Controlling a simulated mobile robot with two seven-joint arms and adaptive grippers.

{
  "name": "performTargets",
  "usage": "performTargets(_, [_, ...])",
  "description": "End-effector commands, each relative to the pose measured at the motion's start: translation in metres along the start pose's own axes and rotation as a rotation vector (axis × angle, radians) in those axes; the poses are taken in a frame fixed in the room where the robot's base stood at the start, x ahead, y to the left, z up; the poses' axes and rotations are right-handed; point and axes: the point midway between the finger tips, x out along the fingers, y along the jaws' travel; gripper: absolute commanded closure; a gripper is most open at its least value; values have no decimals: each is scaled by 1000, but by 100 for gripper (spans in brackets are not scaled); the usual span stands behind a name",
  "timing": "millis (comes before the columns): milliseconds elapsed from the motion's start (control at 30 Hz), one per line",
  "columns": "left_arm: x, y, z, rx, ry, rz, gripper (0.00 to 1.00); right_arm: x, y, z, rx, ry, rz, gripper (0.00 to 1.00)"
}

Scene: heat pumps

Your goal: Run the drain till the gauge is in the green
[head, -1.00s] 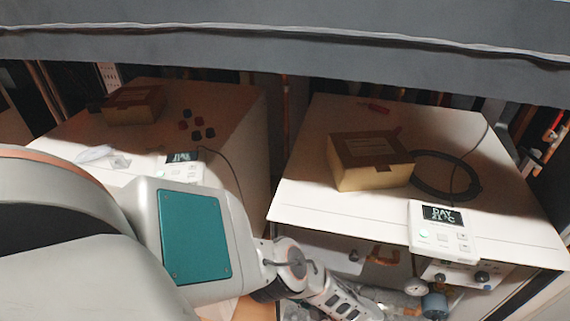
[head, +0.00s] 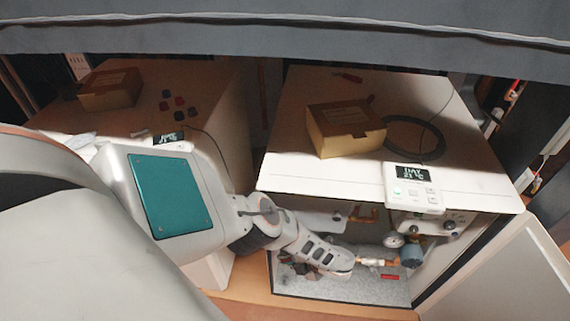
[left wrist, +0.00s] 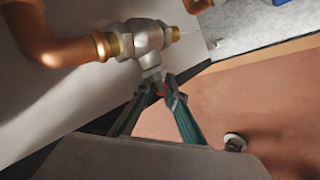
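The gauge (head: 393,240) is a small round white dial under the right heat pump's lid in the head view; its needle and green zone are too small to read. A silvery drain valve (left wrist: 148,42) on a copper pipe shows in the left wrist view. My left gripper (head: 350,270) is low in the opening, left of and below the gauge. My right gripper is not in view.
A thermostat (head: 413,188) reading DAY 21 °C hangs at the right unit's front edge. A cardboard box (head: 345,128) and black cable lie on top. A blue cylinder (head: 411,255) stands beside the gauge. A pale panel (head: 490,275) slants at lower right.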

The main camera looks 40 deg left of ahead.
Motion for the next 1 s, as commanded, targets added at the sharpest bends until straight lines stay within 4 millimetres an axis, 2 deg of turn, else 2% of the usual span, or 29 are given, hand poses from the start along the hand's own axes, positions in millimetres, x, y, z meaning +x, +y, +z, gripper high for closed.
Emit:
performTargets(33, [-1,-2,1,3,-3,-3,79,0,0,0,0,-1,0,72])
performTargets(67, [-1,-2,0,3,-2,-2,72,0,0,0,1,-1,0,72])
performTargets(400, [-1,0,0,1,-1,0,72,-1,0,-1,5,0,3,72])
performTargets(567, [-10,0,2,1,-3,-2,72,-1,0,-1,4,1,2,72])
performTargets(667, [-23,0,2,3,-4,-1,72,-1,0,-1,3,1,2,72])
performTargets(1000, [-93,-1,2,2,-5,-2,72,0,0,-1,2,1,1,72])
